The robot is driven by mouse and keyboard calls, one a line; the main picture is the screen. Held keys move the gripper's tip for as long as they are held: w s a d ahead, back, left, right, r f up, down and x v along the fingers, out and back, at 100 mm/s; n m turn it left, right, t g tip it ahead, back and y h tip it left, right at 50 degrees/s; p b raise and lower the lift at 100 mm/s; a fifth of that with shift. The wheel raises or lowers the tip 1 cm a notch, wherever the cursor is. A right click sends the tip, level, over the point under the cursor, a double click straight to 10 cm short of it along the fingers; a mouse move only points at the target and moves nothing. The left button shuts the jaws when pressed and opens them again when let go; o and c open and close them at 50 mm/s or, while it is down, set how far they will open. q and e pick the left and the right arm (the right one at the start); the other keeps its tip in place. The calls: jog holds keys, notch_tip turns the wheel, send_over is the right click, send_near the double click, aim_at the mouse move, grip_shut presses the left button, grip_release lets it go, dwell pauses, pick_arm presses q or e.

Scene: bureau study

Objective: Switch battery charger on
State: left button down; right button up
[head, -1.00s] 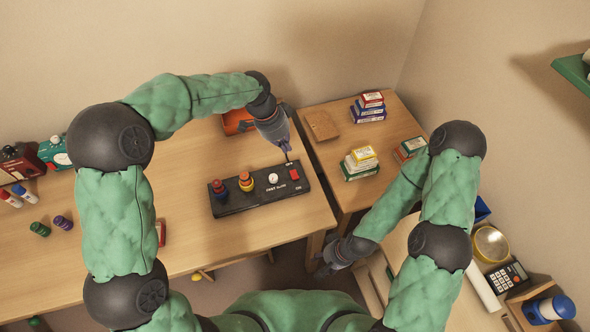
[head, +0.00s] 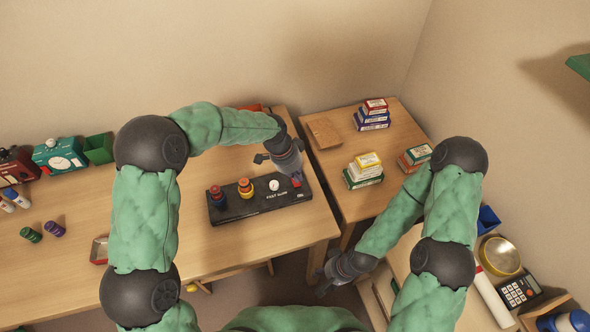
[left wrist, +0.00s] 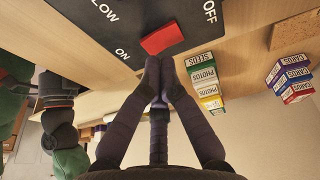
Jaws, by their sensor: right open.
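The battery charger (head: 239,212) is a long black panel near the right end of the long desk. A red-topped stack (head: 217,195) and a yellow-and-red stack (head: 245,186) stand on it, beside a white knob (head: 273,185). Its red switch shows in the left wrist view (left wrist: 162,38), between the ON and OFF labels. My left gripper (head: 296,178) is over the charger's right end and partly hides the switch in the head view. Its fingertips (left wrist: 160,74) meet, empty, close to the switch; contact is unclear. My right gripper (head: 322,283) is open and empty, low by the right-hand desk.
A side table holds a brown board (head: 323,132) and stacked card boxes (head: 363,171). A teal device (head: 60,157) and a green bin (head: 98,149) stand at the desk's back left. A calculator (head: 518,291) lies at lower right.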

pick_arm(q)
jog(key=shift+f, duration=0.45)
jog(key=shift+s, duration=0.1)
jog(key=shift+s+d+f, duration=0.1)
jog(key=shift+s+f, duration=0.1)
jog(key=shift+f, duration=0.2)
jog(key=shift+w, duration=0.1)
jog(key=shift+w+a+r+p, duration=0.1)
jog(key=shift+w+a+p, duration=0.05)
jog(key=shift+w, duration=0.25)
jog(key=shift+w+a+r+p, duration=0.1)
jog(key=shift+w+p, duration=0.05)
jog(key=shift+w, duration=0.2)
jog(key=shift+r, duration=0.1)
